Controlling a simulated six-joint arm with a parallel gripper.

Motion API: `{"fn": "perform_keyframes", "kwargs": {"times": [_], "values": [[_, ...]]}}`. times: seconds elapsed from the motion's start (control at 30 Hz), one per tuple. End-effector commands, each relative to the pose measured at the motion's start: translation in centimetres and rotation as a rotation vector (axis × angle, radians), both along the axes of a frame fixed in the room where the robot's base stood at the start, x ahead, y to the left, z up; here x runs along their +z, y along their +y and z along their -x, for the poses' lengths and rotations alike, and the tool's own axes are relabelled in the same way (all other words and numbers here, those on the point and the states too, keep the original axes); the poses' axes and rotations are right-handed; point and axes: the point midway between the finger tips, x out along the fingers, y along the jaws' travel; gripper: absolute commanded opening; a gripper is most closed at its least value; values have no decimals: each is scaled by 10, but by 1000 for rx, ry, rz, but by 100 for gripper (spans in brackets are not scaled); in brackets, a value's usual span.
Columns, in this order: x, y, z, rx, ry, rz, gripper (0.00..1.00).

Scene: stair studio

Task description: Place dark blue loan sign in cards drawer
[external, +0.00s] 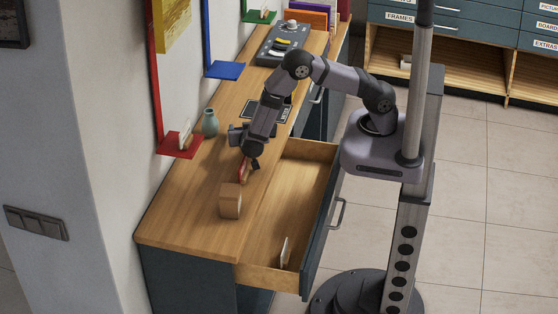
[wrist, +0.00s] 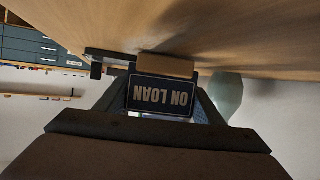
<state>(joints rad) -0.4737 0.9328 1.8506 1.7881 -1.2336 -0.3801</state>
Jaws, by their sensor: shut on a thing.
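The dark blue loan sign (wrist: 160,96) shows upside down in the wrist view, with "ON LOAN" in white letters and a wooden strip along its upper edge there. My gripper (external: 250,162) is shut on it, low over the counter beside the open drawer. In the external view a small red flat piece (external: 244,170) shows at my fingertips; I cannot tell whether it is part of the sign. The drawer (external: 285,205) is pulled out, with a wooden inside and a dark front. A small white card (external: 284,252) stands near its front corner. No drawer label is readable.
A wooden block (external: 230,201) stands on the counter (external: 180,215) close to my gripper. A dark tray (external: 268,111) and a grey device (external: 285,42) lie farther back. Most of the drawer is bare.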

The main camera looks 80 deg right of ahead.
Motion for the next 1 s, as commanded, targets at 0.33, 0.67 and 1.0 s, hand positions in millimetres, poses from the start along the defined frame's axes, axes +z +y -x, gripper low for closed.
{"fn": "perform_keyframes", "kwargs": {"times": [0.33, 0.67, 1.0], "values": [[-4, 0, 0, 0, 0, 0, 40], [-3, 0, 0, 0, 0, 0, 80], [6, 17, 5, 3, -2, -2, 80]]}}
